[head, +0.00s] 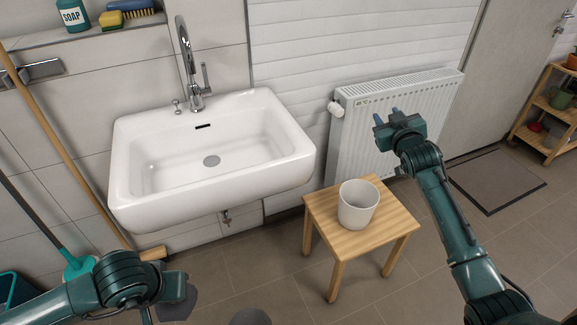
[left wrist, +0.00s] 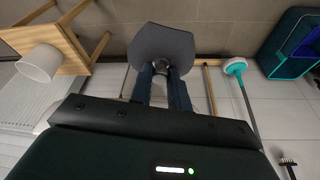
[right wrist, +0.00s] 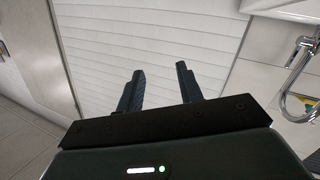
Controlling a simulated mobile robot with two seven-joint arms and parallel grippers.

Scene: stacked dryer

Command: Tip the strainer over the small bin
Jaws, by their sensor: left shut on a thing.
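The small bin (head: 357,205) is a white, round, open-topped container standing upright on a wooden stool; it also shows in the left wrist view (left wrist: 39,63). My left gripper (left wrist: 166,72) is shut on a dark grey, broad-ended piece, which I take to be the strainer (left wrist: 160,42). A grey part of it shows at the bottom of the head view (head: 178,303), left of the stool and apart from the bin. Whether anything lies in it cannot be seen. My right gripper (head: 387,116) is open and empty, raised in front of the radiator; its parted fingers show in the right wrist view (right wrist: 159,75).
The stool (head: 324,207) stands right of a white wall sink (head: 135,180) with a tap (head: 190,75). A radiator (head: 400,95) is behind it. Broom and mop handles (head: 60,140) lean at the left. A mat (head: 495,180) lies right; floor around the stool is clear.

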